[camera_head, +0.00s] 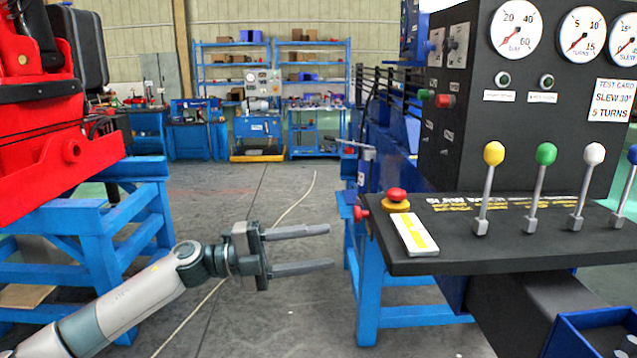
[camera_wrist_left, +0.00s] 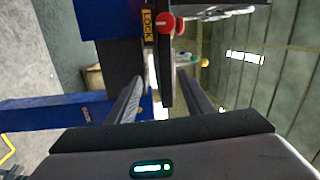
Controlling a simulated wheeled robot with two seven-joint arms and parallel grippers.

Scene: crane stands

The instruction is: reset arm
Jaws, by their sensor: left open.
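My left gripper (camera_head: 328,247) reaches in from the lower left in the head view. Its two grey fingers are apart, point right and hold nothing. It is in front of the floor, left of the black control shelf (camera_head: 520,240), with a gap between. In the left wrist view my left gripper (camera_wrist_left: 165,98) shows its two fingers spread, with a dark panel edge and a red knob (camera_wrist_left: 166,23) beyond them. My right gripper is not in view.
The control shelf carries yellow, green, white and blue levers, a red stop button (camera_head: 396,195) and gauges above. A red machine (camera_head: 60,150) on a blue stand (camera_head: 100,235) is at left. Blue shelves (camera_head: 270,60) stand far back. Open floor (camera_head: 265,190) lies between.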

